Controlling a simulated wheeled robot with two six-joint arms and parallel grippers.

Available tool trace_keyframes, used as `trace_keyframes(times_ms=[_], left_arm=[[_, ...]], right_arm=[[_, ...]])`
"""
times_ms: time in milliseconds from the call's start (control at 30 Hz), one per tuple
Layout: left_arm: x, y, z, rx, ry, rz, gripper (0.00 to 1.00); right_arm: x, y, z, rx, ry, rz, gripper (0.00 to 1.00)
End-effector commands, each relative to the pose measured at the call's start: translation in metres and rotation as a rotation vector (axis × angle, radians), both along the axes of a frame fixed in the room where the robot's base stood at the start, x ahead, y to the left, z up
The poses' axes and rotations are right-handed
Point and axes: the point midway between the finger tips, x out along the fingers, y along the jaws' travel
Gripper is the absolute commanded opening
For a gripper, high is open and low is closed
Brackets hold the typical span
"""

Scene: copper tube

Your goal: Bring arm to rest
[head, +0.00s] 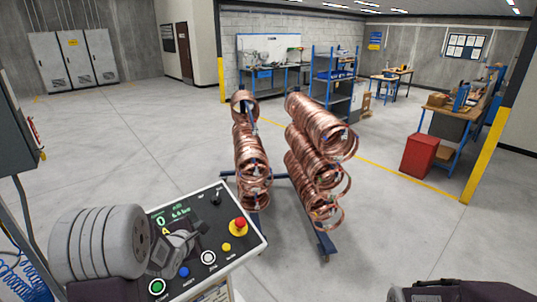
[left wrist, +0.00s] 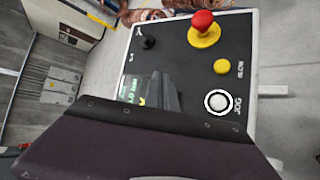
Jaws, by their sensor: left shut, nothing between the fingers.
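My left arm comes in from the lower left of the head view, with its thick grey ribbed part left of the control panel. My left gripper (head: 180,243) is shut and empty, over the left part of the control panel (head: 228,226). In the left wrist view its dark fingers (left wrist: 165,88) show in front of the panel's small green display, partly hiding it. I cannot tell whether they touch the panel. Part of my right arm shows at the bottom right of the head view; its gripper is out of frame.
The panel has a red emergency knob (head: 239,224) and white, yellow, blue and green buttons. Behind it, copper coils (head: 320,130) hang on a blue-footed rack (head: 325,243). A red bin (head: 418,155) stands by a workbench at right. Open floor lies to the left.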

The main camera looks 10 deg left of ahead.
Motion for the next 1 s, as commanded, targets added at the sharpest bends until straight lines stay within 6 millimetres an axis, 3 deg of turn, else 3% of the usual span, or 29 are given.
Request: trace_keyframes(times_ms=[133, 200, 300, 500, 633, 800, 1000], left_arm=[[0.006, -0.079, -0.026, 0.016, -0.049, -0.144, 0.0], [-0.018, -0.109, -0.059, 0.153, 0.069, -0.244, 0.0], [-0.059, -0.127, -0.097, 0.402, 0.262, -0.435, 0.0], [-0.16, -0.138, -0.16, 0.817, 0.623, -1.003, 0.0], [-0.218, -0.139, -0.179, 0.953, 0.741, -1.418, 0.0], [-0.244, -0.141, -0.183, 1.06, 0.729, -1.728, 0.0], [-0.244, -0.14, -0.183, 1.094, 0.711, -1.773, 0.0]], right_arm=[[0.0, 0.0, -0.063, 0.0, 0.001, 0.0, 0.0], [0.0, 0.0, -0.084, 0.0, 0.002, 0.0, 0.0], [0.0, 0.0, -0.094, 0.0, 0.001, 0.0, 0.0], [0.0, 0.0, -0.102, 0.0, 0.0, 0.0, 0.0], [0.0, 0.0, -0.1, 0.0, 0.0, 0.0, 0.0], [0.0, 0.0, -0.1, 0.0, 0.0, 0.0, 0.0], [0.0, 0.0, -0.1, 0.0, 0.0, 0.0, 0.0]])
